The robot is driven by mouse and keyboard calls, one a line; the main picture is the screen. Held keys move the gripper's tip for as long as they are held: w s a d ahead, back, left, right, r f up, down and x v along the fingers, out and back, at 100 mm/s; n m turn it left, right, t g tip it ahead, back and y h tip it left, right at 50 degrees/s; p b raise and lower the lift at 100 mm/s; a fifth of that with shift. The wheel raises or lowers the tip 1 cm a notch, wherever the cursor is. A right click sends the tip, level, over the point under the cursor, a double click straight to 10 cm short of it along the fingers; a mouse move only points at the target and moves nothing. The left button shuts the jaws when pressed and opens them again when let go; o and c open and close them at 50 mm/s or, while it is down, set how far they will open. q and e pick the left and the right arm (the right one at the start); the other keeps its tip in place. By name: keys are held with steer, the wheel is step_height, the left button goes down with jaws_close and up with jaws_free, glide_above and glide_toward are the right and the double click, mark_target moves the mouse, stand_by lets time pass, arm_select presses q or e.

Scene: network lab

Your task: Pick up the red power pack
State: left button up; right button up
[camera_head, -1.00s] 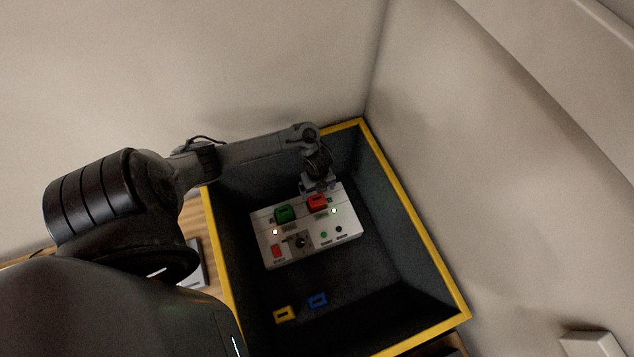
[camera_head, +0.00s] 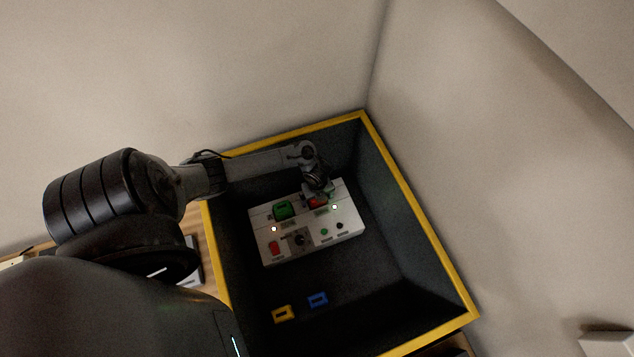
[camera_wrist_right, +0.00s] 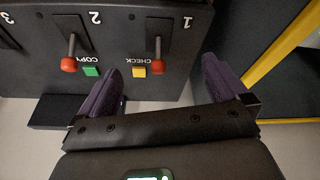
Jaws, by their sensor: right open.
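The red power pack (camera_head: 317,203) sits at the upper right of a white panel unit (camera_head: 348,222) inside a dark bin, in the head view. My left gripper (camera_head: 320,192) is right over the red pack and hides part of it. Its fingers are too small and covered to show whether they are open or shut, or touching the pack. My right gripper (camera_wrist_right: 161,72) shows in the right wrist view, open and empty, its purple fingers apart in front of a dark panel.
A green block (camera_head: 282,211) sits beside the red pack on the unit. Yellow (camera_head: 282,314) and blue (camera_head: 317,299) blocks lie on the bin floor. The yellow-rimmed bin (camera_head: 418,218) has high walls around. The dark panel (camera_wrist_right: 117,44) by my right gripper has red-knobbed levers and coloured buttons.

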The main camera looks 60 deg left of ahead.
arm_select(q)
steer(key=shift+c, duration=0.2)
steer(key=c, duration=1.2)
steer(key=shift+c, duration=0.6)
steer(key=shift+r, duration=0.15)
